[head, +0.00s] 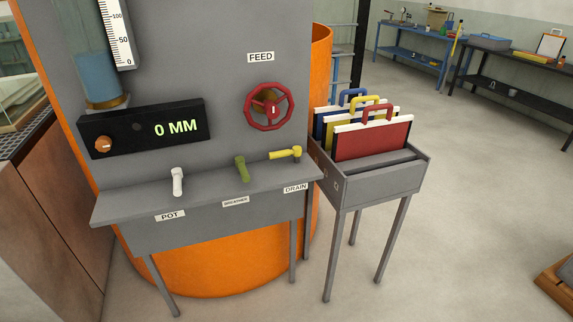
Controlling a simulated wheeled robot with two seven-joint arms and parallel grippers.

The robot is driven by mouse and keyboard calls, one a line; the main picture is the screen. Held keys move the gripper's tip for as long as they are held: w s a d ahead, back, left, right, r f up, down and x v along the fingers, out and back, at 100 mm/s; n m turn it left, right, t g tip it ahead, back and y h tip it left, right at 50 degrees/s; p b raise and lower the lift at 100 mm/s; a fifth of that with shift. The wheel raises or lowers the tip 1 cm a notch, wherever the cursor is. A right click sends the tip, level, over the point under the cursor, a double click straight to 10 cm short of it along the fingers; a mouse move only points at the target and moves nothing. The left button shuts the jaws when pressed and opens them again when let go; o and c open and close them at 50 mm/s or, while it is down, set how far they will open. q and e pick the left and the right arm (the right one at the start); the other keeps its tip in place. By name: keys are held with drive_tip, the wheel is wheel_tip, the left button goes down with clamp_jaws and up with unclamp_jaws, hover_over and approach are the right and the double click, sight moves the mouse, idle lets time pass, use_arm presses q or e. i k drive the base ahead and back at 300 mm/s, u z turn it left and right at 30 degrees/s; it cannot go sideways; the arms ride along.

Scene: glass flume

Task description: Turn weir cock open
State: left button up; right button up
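No cock labelled weir is in view. Three cocks stand along a grey shelf (110,211) in the head view. The white cock (177,182) is above the label POT (170,216), and its handle points toward me. The green cock (242,169) is above a small label that seems to read BREATHER (235,202), with its handle also toward me. The yellow cock (285,154) is above the label DRAIN (295,188), with its handle lying sideways. Neither of my grippers is in view.
A red handwheel (269,106) sits under the label FEED (260,57). A black display (142,129) reads 0 MM. A grey rack (380,184) of coloured handled boards, the front one red (372,141), stands close right of the shelf. Open floor (470,210) lies farther right.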

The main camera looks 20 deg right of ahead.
sight(296, 152)
drive_tip(key=u, duration=0.35)
drive_tip(key=i, duration=1.15)
drive_tip(key=z, duration=1.25)
drive_tip(key=i, duration=0.15)
drive_tip(key=u, duration=0.1)
